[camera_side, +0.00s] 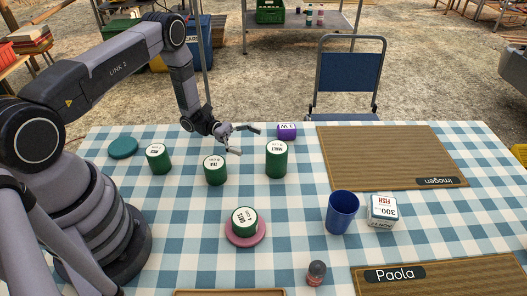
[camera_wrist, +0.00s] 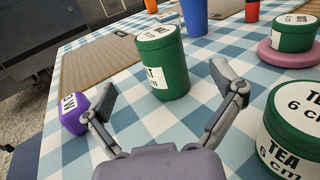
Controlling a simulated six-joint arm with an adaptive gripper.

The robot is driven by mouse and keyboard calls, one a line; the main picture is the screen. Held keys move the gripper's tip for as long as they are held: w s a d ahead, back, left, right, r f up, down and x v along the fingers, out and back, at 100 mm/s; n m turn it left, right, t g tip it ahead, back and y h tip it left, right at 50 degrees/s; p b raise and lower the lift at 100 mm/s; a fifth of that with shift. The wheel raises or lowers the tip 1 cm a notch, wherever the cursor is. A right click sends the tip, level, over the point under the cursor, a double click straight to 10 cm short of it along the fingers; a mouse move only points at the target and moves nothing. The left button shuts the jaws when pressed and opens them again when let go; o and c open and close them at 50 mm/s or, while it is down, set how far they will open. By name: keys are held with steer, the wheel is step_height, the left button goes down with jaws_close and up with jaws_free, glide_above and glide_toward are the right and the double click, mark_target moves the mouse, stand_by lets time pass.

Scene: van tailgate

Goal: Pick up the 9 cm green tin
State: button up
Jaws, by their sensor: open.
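Several green tins with white lids stand on the checked cloth. In the wrist view this tin (camera_wrist: 172,74) stands upright ahead of my fingers. My gripper (camera_side: 248,141) is open and empty, just left of and behind the MALT tin in the side view. It also shows in the wrist view (camera_wrist: 164,84), with its fingers spread wide. A shorter tin marked TEA 6 cm (camera_side: 215,172) stands to the left; it shows at the right of the wrist view (camera_wrist: 285,135).
A purple block (camera_side: 287,131) stands close behind the MALT tin. Another green tin (camera_side: 158,160) is at left; one (camera_side: 244,221) sits on a pink saucer (camera_side: 246,240). A blue cup (camera_side: 341,212) and white box (camera_side: 383,212) are at right. The Imogen mat (camera_side: 385,160) is bare.

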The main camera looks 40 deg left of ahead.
mark_target(277, 153)
steer(key=x, duration=0.8)
steer(key=shift+d+f, duration=0.2)
steer(key=c, duration=1.4)
steer(key=shift+o, duration=0.2)
steer(key=shift+r, duration=0.1)
